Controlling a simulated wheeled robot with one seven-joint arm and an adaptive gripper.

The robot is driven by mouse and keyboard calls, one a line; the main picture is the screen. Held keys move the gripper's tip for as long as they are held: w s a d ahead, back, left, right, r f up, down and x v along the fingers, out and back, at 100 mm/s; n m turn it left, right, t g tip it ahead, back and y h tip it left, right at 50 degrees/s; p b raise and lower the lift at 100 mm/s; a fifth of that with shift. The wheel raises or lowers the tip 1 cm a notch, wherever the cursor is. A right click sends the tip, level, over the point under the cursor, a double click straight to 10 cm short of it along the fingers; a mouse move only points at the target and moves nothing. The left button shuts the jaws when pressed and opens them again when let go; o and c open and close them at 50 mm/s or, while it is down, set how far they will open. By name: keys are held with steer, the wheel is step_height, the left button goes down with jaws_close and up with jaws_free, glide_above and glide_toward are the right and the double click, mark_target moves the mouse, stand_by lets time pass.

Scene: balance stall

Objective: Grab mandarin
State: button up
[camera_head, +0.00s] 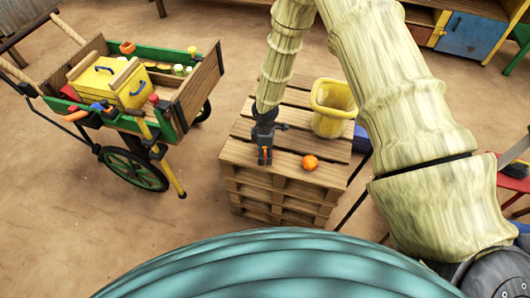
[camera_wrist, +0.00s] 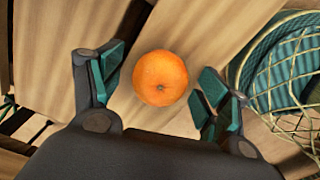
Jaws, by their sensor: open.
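The mandarin (camera_head: 310,162) is a round orange fruit resting on the top boards of a stack of wooden pallets (camera_head: 240,155). In the wrist view the mandarin (camera_wrist: 160,78) lies between my two open fingers, with a gap on each side. My gripper (camera_head: 265,155) is dark with teal finger pads, and it shows open and empty in the wrist view (camera_wrist: 158,88). In the head view my gripper is above the pallets, to the left of the mandarin and apart from it.
A wooden cart (camera_head: 185,100) with a yellow box (camera_head: 105,80) is at the left. A blue cabinet door (camera_head: 467,36) is at the back right. Bare floor (camera_head: 60,230) lies at the lower left.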

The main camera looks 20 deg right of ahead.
steer(key=c, duration=1.1)
steer(key=shift+c, duration=0.3)
steer(key=shift+r, duration=0.1)
